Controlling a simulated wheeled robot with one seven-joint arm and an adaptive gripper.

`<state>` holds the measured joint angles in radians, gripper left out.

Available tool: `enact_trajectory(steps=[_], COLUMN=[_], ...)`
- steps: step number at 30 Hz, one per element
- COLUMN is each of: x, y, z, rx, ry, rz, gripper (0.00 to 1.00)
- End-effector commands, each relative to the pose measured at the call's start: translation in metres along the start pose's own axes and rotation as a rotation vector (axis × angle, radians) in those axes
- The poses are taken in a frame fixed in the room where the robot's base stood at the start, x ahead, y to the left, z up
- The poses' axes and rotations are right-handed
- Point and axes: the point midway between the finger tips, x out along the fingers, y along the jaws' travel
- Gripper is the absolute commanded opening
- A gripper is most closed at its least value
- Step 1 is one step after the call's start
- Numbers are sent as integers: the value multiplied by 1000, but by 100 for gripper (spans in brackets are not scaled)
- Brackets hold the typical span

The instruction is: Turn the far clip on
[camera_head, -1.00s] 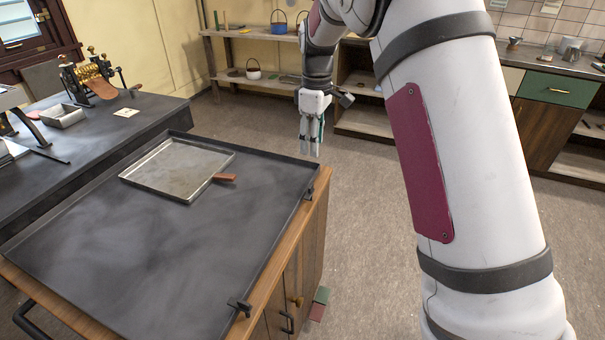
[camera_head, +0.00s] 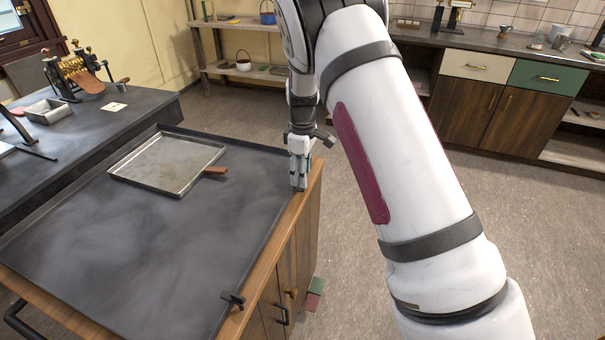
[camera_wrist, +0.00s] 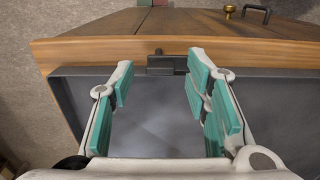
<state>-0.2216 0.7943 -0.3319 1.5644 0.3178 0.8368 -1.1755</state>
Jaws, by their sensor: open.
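The far clip (camera_wrist: 166,64) is a small dark block with a short bar, mounted on the tray's rim against the wooden edge. In the wrist view it sits at or just beyond the fingertips, between the two fingers in the picture. My gripper (camera_wrist: 160,72) is open and empty, with teal pads on both fingers. In the head view my gripper (camera_head: 298,184) points down over the far right edge of the dark tray (camera_head: 110,235) and hides the far clip. I cannot tell whether a finger touches it. The near clip (camera_head: 233,299) sits on the same edge, closer to me.
A metal pan (camera_head: 168,163) with a reddish-brown handle lies on the dark tray. A dark table (camera_head: 90,125) with a brass machine (camera_head: 84,72) stands at the left.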

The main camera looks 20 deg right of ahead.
Motion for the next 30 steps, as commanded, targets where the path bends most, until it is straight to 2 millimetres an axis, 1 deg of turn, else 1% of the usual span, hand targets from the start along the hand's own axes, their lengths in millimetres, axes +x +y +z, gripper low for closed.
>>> enact_trajectory(steps=[4, 12, 14, 15, 18, 26, 30], x=[7, 8, 8, 8, 8, 8, 8], y=[0, 0, 0, 0, 0, -1, -1], z=[0, 0, 0, 0, 0, 0, 0], rx=[1, 1, 1, 1, 1, 8, 42], ry=[0, 1, 1, 1, 1, 0, 0], rz=[0, 0, 0, 0, 0, -2, -3], gripper=[43, 43, 30, 21, 0, 0, 0])
